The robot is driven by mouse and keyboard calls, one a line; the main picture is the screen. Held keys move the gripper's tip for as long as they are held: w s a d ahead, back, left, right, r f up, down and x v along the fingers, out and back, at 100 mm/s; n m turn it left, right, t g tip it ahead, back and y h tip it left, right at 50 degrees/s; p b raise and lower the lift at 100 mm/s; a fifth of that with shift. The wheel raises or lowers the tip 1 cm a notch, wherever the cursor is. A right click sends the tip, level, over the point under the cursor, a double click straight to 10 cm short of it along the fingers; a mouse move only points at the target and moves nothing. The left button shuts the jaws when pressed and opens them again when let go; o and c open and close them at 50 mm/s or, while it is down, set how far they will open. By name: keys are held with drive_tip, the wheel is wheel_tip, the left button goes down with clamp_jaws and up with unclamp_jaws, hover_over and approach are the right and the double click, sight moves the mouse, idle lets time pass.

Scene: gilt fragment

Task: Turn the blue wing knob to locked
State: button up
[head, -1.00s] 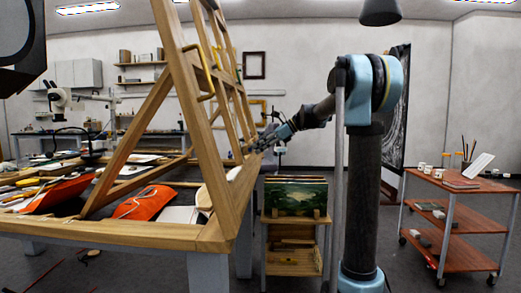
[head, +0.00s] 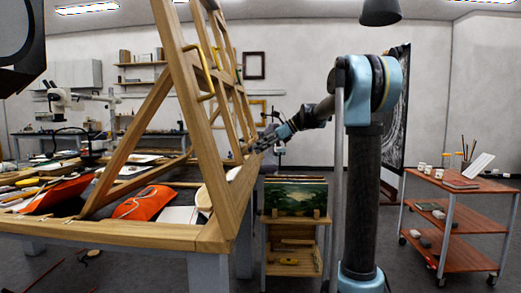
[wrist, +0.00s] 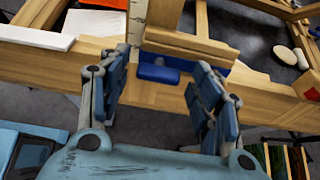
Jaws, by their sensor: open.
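The blue wing knob (wrist: 158,73) shows in the wrist view on the wooden easel frame (wrist: 115,72), beside a darker blue part set against the wood. My gripper (wrist: 160,66) is open, with one finger on each side of the knob. I see gaps between the fingers and the knob, and it is not gripped. In the head view my gripper (head: 262,143) is at the right-hand side of the easel (head: 232,205). The knob is too small or hidden to make out there. I cannot tell from its angle whether it is locked.
The easel stands on a wooden table frame with an orange pouch (head: 146,203). A small shelf stand with a painting (head: 296,198) is below my arm. A red-brown cart (head: 455,188) stands at the right. Floor between stand and cart is partly clear.

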drive_tip(key=v, duration=1.2)
drive_tip(key=shift+w, duration=0.1)
drive_tip(key=s+d+f+n+h, duration=0.25)
drive_tip(key=s+f+n, duration=0.25)
drive_tip(key=s+f, duration=0.5)
drive_tip(key=s+d+f+n+h, duration=0.2)
drive_tip(key=s+f+n+h, duration=0.2)
drive_tip(key=s+f, duration=0.65)
drive_tip(key=s+d+f+n+t+h, duration=0.1)
drive_tip(key=s+d+f+n, duration=0.3)
drive_tip(key=s+f, duration=0.6)
drive_tip(key=s+d+f+n+h, duration=0.4)
drive_tip(key=s+d+f+n, duration=0.1)
drive_tip(key=s+f, duration=0.4)
drive_tip(key=shift+s+d+f+n+t, duration=0.3)
drive_tip(key=shift+s+f+n+t, duration=0.1)
drive_tip(key=shift+f, duration=0.4)
drive_tip(key=shift+w, duration=0.1)
drive_tip(key=shift+w+f, duration=0.2)
drive_tip(key=shift+w, duration=0.25)
